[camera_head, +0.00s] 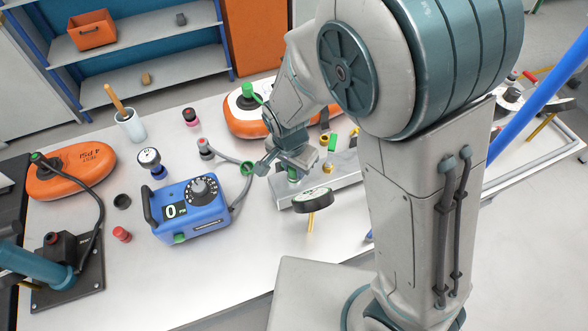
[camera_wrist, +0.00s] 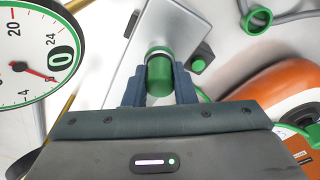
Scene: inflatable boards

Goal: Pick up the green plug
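A green plug (camera_wrist: 160,75) with a rounded body and a pale band stands between the two dark blue fingers of my gripper (camera_wrist: 160,88) in the wrist view. The fingers lie against both of its sides, with no gap that I can see. In the head view my gripper (camera_head: 291,170) points down over the left part of the grey metal plate (camera_head: 325,182), and a bit of the green plug (camera_head: 292,175) shows beneath it. The plug's lower end is hidden, so I cannot tell whether it is clear of the plate.
A blue pump box (camera_head: 190,210) with a hose stands left of my gripper. A round black gauge (camera_head: 313,200) is close in front. Orange inflatable boards (camera_head: 70,172) lie at left and behind. Another green piece (camera_head: 332,140) is on the plate.

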